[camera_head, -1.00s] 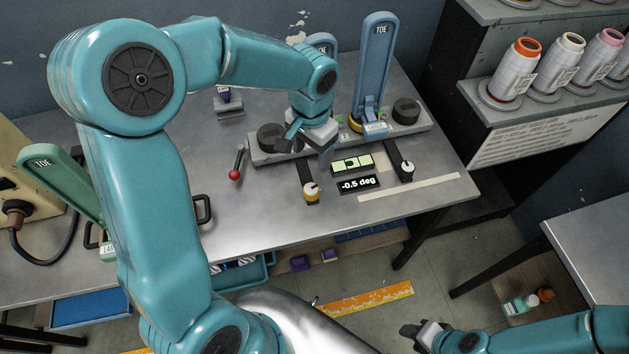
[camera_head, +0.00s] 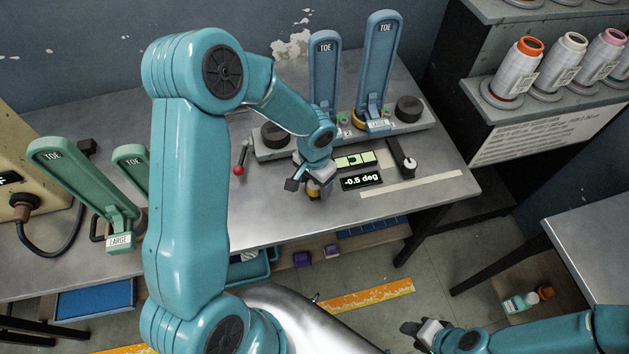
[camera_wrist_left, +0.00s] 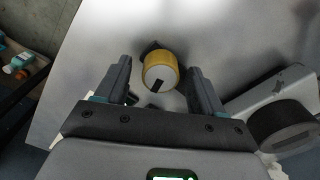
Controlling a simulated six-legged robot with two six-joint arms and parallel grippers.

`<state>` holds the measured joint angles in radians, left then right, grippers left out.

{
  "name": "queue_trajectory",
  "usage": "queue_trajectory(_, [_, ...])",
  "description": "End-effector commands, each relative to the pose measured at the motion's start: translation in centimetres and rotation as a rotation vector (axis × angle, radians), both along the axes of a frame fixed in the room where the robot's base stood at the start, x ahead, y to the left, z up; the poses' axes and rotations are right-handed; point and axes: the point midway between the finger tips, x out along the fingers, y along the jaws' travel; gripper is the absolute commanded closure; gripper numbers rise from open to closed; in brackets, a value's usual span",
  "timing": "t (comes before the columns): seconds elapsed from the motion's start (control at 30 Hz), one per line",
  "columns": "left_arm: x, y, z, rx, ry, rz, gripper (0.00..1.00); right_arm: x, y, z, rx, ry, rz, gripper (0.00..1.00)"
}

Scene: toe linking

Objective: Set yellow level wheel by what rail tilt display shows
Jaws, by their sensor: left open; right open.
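The yellow level wheel (camera_wrist_left: 160,72), with a white top and a black mark, stands between the open fingers of my left gripper (camera_wrist_left: 158,88) in the left wrist view. In the head view the gripper (camera_head: 306,187) is over the wheel (camera_head: 314,190) and hides most of it. I cannot tell whether the fingers touch it. The rail tilt display (camera_head: 361,181) reads -0.5 deg. A bubble level (camera_head: 354,160) on a pale green panel sits just behind it. My right gripper (camera_head: 424,333) is open and empty, low over the floor at the bottom.
The rail (camera_head: 400,127) carries two blue TOE plates (camera_head: 377,70) and black knobs. A white-topped knob (camera_head: 408,165) stands right of the display. A red-tipped lever (camera_head: 239,169) is left of my gripper. Green TOE plates (camera_head: 80,180) stand at left.

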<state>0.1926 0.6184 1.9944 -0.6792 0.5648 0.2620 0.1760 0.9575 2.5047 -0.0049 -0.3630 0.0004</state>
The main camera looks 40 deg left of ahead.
Motion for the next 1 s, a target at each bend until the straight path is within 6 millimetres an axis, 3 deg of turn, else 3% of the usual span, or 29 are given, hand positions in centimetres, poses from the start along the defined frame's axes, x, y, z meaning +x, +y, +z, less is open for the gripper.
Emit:
queue_trajectory(0.03, [-0.01, 0.00, 0.02, 0.000, 0.000, 0.000, 0.38, 0.00, 0.00, 0.00, 0.000, 0.000, 0.000, 0.57])
queue_trajectory(0.2, [0.04, -0.01, 0.03, 0.000, 0.000, 0.000, 0.88, 0.00, 0.00, 0.00, 0.000, 0.000, 0.000, 0.57])
queue_trajectory(0.57, [0.03, -0.03, -0.05, 0.000, -0.002, -0.058, 0.88, 0.00, 0.00, -0.28, 0.000, 0.000, 0.000, 0.57])
queue_trajectory(1.0, [0.08, -0.09, -0.05, 0.000, -0.004, -0.369, 0.88, -0.01, 0.00, -0.97, 0.000, 0.000, 0.000, 0.57])
